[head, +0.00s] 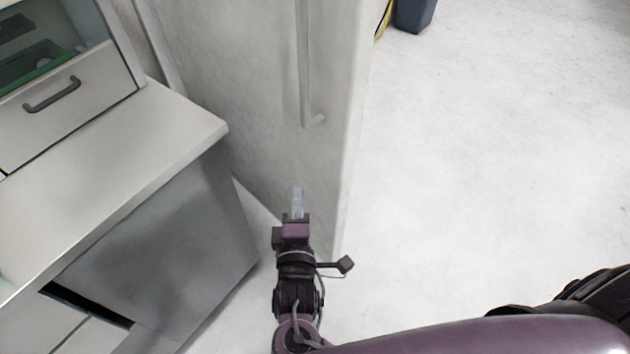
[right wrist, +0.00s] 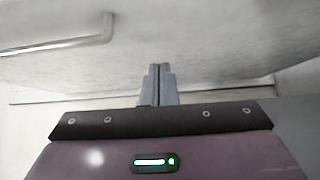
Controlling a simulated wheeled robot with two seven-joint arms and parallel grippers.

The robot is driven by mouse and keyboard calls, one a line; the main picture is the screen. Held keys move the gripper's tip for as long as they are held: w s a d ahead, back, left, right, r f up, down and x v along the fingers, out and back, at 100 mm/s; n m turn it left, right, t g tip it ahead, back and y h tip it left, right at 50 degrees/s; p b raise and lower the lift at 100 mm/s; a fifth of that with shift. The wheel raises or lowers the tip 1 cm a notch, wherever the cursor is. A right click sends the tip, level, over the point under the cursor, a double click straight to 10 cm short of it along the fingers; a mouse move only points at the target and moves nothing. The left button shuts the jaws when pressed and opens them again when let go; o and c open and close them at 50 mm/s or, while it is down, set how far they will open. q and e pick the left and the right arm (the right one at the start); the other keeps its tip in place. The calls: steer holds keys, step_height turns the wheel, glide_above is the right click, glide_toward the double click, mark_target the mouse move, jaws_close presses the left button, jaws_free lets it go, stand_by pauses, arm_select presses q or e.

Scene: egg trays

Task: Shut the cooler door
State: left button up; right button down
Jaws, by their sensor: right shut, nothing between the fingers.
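The cooler door (head: 260,90) is a pale grey-white panel with a long vertical handle (head: 306,70) in the head view. In the right wrist view the door (right wrist: 220,40) fills the upper part, with its handle (right wrist: 60,45) at the upper left. My right gripper (head: 298,192) is shut and empty, in front of the door's lower part and below the handle. It also shows in the right wrist view (right wrist: 159,70), with its fingertips together and pointing at the door. I cannot tell whether they touch it. My left gripper is not in view.
A counter (head: 150,120) with a grey side panel (head: 170,230) stands to the left of the door. A cabinet with a drawer handle (head: 52,94) sits on it. A dark blue bin (head: 413,14) stands at the top. The floor (head: 480,180) to the right is clear.

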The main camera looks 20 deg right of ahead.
glide_toward(313, 139)
steer(key=w+a, duration=0.2)
steer(key=w, duration=0.2)
steer(key=shift+w+d+r, duration=0.1)
steer(key=shift+w+d, duration=0.15)
steer(key=shift+d, duration=0.35)
steer(key=shift+w+d, duration=0.3)
steer(key=shift+d, duration=0.3)
steer(key=shift+w+d, duration=0.3)
steer(key=shift+d, duration=0.25)
